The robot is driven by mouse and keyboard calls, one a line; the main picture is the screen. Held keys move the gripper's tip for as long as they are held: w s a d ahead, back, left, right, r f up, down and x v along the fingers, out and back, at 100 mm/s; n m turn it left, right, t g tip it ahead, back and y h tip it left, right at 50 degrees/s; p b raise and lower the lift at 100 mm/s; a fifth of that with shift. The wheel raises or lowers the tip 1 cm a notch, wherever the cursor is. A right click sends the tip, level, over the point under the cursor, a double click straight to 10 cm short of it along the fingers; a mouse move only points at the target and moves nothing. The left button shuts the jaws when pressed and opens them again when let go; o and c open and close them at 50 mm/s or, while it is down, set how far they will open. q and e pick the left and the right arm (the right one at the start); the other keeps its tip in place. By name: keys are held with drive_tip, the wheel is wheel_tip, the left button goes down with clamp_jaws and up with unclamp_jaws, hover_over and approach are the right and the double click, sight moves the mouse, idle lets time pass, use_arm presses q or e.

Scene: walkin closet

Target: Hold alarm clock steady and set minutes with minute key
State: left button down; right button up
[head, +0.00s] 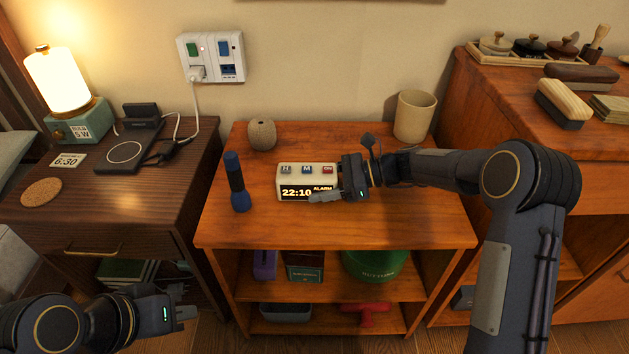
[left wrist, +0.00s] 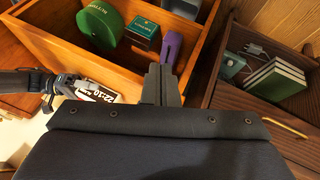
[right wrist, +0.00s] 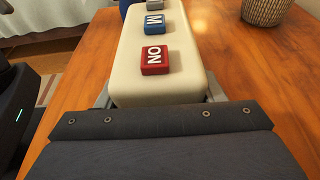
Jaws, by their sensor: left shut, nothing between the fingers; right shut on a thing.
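The cream alarm clock (head: 293,181) stands upright on the middle wooden shelf unit. Its display reads 22:10 with the word ALARM. On its top are a grey H key (head: 286,169), a blue M key (head: 307,169) and a red ON key (head: 328,169). My right gripper (head: 328,189) is shut on the clock's right end; the clock (right wrist: 158,85) fills the middle of the right wrist view. My left gripper (head: 187,301) is shut and empty, low in front of the shelf unit and well away from the clock; its fingers (left wrist: 160,84) show in the left wrist view.
A dark blue flashlight (head: 236,182) stands just left of the clock. A woven pot (head: 262,135) and a beige cup (head: 414,116) stand behind it. A dark nightstand (head: 75,210) with a lamp (head: 62,84) is at left. The shelf top's front strip is clear.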

use_arm(q)
drive_tip(key=shift+w, duration=0.1)
idle(0.4)
drive_tip(key=w+r, duration=0.6)
drive_tip(key=w, duration=0.2)
drive_tip(key=w+d+r+m+h, duration=0.1)
drive_tip(key=w+d+r, duration=0.2)
drive_tip(key=w+d, duration=0.6)
drive_tip(key=w+d+r+m+h, duration=0.1)
drive_tip(key=w+d+r, duration=0.3)
drive_tip(key=w+d, duration=0.4)
drive_tip(key=w+h, duration=0.1)
drive_tip(key=w, duration=0.5)
drive_tip(key=shift+w+d+r+t, duration=0.25)
drive_tip(key=shift+w+d+t, duration=0.05)
drive_tip(key=shift+d, duration=0.05)
drive_tip(key=shift+f, duration=0.1)
hover_over(303, 174)
drive_tip(key=shift+f, duration=4.35)
drive_tip(key=shift+f, duration=0.4)
